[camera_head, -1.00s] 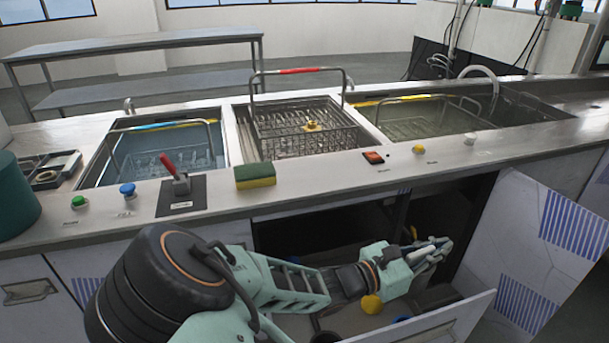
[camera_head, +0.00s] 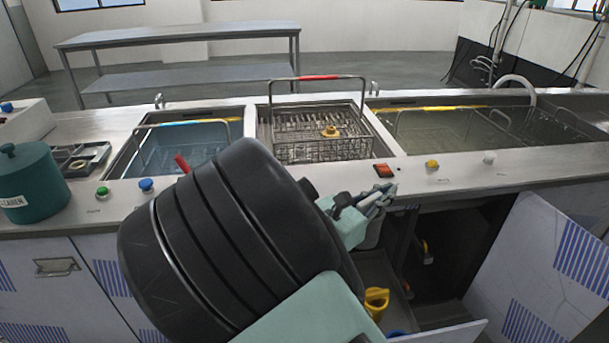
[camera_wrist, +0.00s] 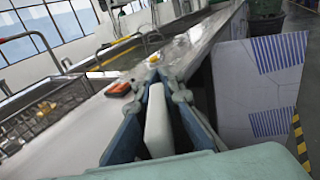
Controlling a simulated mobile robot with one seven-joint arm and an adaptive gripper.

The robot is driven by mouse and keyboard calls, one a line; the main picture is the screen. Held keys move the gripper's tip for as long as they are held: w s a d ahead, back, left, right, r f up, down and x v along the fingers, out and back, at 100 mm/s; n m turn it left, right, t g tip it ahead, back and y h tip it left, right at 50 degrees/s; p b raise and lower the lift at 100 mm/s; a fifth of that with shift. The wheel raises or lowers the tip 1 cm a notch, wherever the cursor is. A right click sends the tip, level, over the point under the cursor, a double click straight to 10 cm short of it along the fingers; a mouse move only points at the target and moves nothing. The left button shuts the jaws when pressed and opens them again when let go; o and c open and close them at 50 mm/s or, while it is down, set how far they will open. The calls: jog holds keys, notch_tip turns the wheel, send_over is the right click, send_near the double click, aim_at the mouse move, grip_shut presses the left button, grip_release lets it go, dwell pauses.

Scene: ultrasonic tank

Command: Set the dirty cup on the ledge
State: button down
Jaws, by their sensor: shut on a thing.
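My gripper (camera_head: 384,192) is raised at the front edge of the counter, level with the ledge. In the wrist view my gripper (camera_wrist: 158,80) is shut on a pale, smooth thing (camera_wrist: 158,120) between its two fingers. Only a narrow side of it shows, so I cannot tell from this view whether it is the dirty cup. The ledge (camera_head: 455,178) is the pale strip in front of the tanks. A yellow cup (camera_head: 376,302) stands in the open drawer below my gripper.
An orange-red switch (camera_head: 384,170) and a yellow knob (camera_head: 432,164) sit on the ledge close to my gripper. The middle basket (camera_head: 315,150) has a raised handle. A teal canister (camera_head: 30,185) stands at left. An open door (camera_head: 540,260) hangs at right. The ledge at far right is clear.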

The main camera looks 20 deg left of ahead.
jog(key=s+a+r+n+t+y+p, duration=0.1)
jog(key=a+r+y, duration=0.1)
jog(key=a+r, duration=0.55)
jog(key=s+a+r+n+t+y+p, duration=0.15)
jog(key=a+r, duration=0.25)
jog(key=r, duration=0.7)
jog(key=w+a+f+b, duration=0.3)
jog(key=w+f, duration=0.9)
jog(key=w, duration=0.1)
jog(key=shift+w+a+f+g+b, duration=0.15)
jog(key=shift+w+f+g+b, duration=0.2)
jog(key=shift+w+g, duration=0.1)
jog(key=shift+s+y, duration=0.1)
jog(key=shift+y, duration=0.15)
jog(key=shift+f, duration=0.2)
jog(key=c, duration=2.1)
grip_release()
